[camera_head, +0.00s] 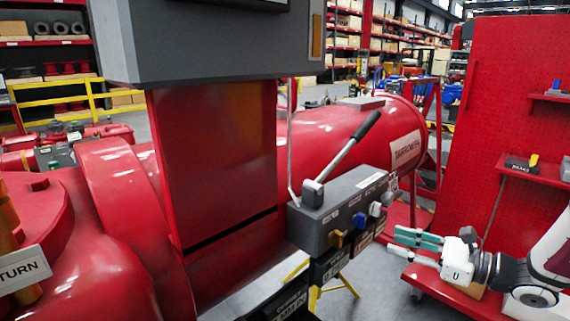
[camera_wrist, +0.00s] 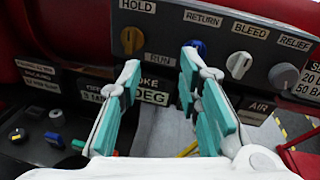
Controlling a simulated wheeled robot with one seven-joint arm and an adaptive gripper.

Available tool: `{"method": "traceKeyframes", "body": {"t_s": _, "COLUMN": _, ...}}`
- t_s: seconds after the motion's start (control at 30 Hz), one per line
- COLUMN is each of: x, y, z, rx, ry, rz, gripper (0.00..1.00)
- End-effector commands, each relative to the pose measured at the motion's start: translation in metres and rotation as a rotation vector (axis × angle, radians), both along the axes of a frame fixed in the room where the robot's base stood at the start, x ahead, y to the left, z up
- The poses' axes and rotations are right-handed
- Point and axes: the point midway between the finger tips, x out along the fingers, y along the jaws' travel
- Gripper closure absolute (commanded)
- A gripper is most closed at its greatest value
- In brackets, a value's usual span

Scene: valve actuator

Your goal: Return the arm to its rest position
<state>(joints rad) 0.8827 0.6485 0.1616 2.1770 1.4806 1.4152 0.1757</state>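My gripper (camera_head: 405,240) is at the right in the head view, to the right of a grey control box (camera_head: 345,210), with its teal-padded fingers pointing left toward it. In the wrist view my gripper (camera_wrist: 160,72) is open, with a clear gap between the fingers and nothing held. The box carries a yellow knob (camera_wrist: 131,40), a blue knob (camera_wrist: 197,46) partly behind a fingertip, a white knob (camera_wrist: 239,64) and a dark knob (camera_wrist: 284,76). Labels above read HOLD, RETURN, BLEED and RELIEF. The fingers appear apart from the knobs.
A long lever (camera_head: 345,157) slants up from the box. A large red cylinder (camera_head: 320,140) lies behind it. A red pegboard rack (camera_head: 520,90) with shelves stands close to my arm at the right. Open floor (camera_head: 385,285) shows below my gripper.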

Motion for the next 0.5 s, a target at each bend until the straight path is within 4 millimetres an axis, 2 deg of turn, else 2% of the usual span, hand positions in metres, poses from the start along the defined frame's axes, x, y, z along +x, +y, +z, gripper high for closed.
{"method": "traceKeyframes", "body": {"t_s": 0.03, "x": -0.01, "y": 0.022, "z": 0.017, "rx": -0.068, "ry": -0.013, "rz": 0.077, "gripper": 0.68}}
{"method": "traceKeyframes", "body": {"t_s": 0.2, "x": -0.057, "y": 0.086, "z": 0.051, "rx": -0.322, "ry": -0.058, "rz": 0.347, "gripper": 0.68}}
{"method": "traceKeyframes", "body": {"t_s": 0.33, "x": -0.099, "y": 0.121, "z": 0.07, "rx": -0.519, "ry": -0.107, "rz": 0.54, "gripper": 0.68}}
{"method": "traceKeyframes", "body": {"t_s": 0.5, "x": -0.155, "y": 0.147, "z": 0.09, "rx": -0.787, "ry": -0.191, "rz": 0.771, "gripper": 0.68}}
